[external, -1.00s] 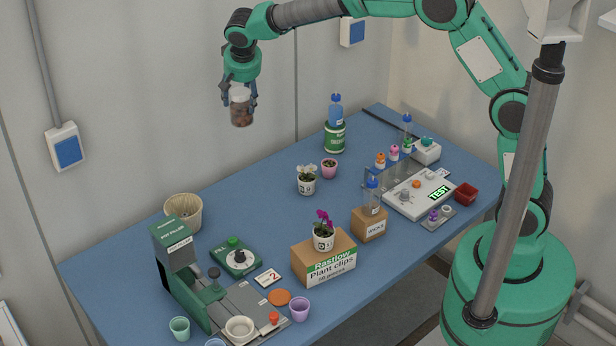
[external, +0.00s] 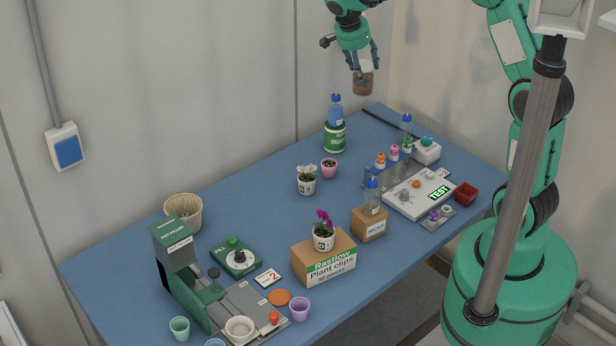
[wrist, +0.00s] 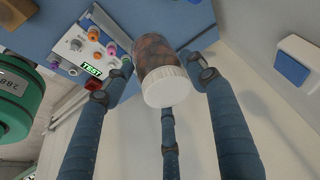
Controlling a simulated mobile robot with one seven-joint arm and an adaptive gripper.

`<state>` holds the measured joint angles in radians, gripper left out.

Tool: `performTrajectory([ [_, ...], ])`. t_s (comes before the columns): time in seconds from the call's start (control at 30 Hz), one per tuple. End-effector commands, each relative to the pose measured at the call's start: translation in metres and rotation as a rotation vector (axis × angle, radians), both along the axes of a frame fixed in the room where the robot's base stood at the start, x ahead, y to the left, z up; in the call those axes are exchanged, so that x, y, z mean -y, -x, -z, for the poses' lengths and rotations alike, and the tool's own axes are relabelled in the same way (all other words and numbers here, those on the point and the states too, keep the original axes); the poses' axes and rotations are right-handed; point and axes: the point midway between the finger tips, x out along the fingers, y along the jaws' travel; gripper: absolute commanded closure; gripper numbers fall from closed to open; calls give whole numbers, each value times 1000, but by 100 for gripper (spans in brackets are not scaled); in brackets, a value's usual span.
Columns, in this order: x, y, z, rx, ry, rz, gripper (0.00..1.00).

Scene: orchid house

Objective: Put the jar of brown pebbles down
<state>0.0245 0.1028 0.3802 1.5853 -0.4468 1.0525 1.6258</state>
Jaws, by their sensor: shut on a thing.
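The jar of brown pebbles (external: 362,84) is clear, with a white lid, and hangs in the air above the back right part of the blue table. My gripper (external: 361,66) is shut on it from above. In the wrist view the jar (wrist: 155,54) shows its brown contents and its white lid (wrist: 167,87). My fingers (wrist: 164,72) close around it, and nothing lies directly under it within touch. The blue table (external: 250,205) is well below the jar.
A blue-capped bottle (external: 336,108) stands on a green tin (external: 334,137) close to the jar's side. The table's left middle is clear.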

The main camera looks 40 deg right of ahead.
Motion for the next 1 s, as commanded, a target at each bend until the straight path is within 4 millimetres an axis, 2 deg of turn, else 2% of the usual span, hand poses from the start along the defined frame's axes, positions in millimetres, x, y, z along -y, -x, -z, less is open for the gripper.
performTrajectory([
  [0.03, 18, 11, -1, 1, 0, 49, 85],
  [0.1, 40, 25, -2, 2, 0, 117, 85],
  [0.5, 144, 117, -1, 0, 0, 495, 85],
  [0.7, 184, 167, 0, 1, -1, 673, 85],
  [1.0, 220, 225, 0, 1, -1, 868, 85],
])
